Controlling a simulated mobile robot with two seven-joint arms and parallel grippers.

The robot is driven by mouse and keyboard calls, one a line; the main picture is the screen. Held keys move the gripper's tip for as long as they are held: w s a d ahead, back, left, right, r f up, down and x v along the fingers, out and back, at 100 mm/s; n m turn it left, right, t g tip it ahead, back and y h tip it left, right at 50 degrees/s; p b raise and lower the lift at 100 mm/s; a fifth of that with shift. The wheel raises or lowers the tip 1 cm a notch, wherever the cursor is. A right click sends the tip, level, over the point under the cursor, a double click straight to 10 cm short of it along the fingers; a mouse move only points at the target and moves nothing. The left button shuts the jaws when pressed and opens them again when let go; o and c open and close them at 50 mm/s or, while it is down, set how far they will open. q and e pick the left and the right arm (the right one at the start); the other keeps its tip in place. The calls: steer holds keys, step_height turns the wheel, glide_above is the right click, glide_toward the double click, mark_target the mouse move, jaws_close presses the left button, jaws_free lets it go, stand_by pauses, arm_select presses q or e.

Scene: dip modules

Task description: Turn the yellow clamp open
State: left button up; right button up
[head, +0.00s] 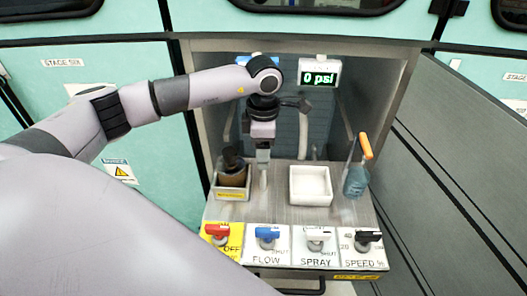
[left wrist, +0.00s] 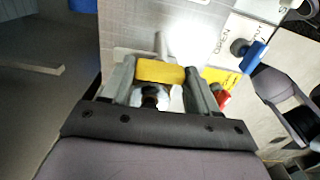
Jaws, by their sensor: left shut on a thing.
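The yellow clamp (left wrist: 160,72) shows in the left wrist view as a yellow block between the two fingers of my left gripper (left wrist: 163,80). The fingers are shut on it. In the head view, my left gripper (head: 263,162) points down over the steel tray, between a brown bottle and a white square dish. The clamp itself cannot be made out in the head view; the gripper hides that spot. My right gripper is not in view.
The brown bottle (head: 232,161) stands in a holder at left. The white dish (head: 310,186) is at right, with an orange-topped tool (head: 359,165) beyond it. Red (head: 217,232), blue (head: 267,235), white and black knobs line the front panel. A display (head: 319,77) reads 0 psi.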

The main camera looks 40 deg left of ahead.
arm_select(q)
steer(key=shift+r+m, duration=0.1)
steer(key=shift+m, duration=0.2)
steer(key=o, duration=1.1)
steer(key=shift+c, duration=0.2)
steer(key=shift+r, duration=3.55)
